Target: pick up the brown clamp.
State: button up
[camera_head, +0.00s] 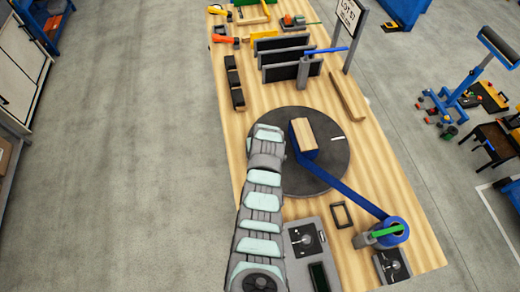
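I cannot pick out a brown clamp for certain. A tan block with blue sides (303,136) sits over the dark round turntable (325,175), at the upper end of a long blue bar (355,195); I cannot tell if it is a clamp. My grey arm with pale green pads reaches up from the bottom edge, and its far end lies over the left part of the turntable, left of the tan block. I see no gripper fingers there, and nothing held shows.
A blue drum with a green bar (394,231) stands at the bench's lower right. Upright black panels (285,60), a dark rack (234,82), a wooden strip (347,97) and orange tools (226,39) occupy the upper bench (390,165). Bare wood lies right of the turntable.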

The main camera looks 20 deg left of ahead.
jog(key=shift+w+a+f, duration=0.1)
jog(key=shift+w+f, duration=0.05)
jog(key=shift+f, duration=0.3)
grip_shut()
dwell(0.5)
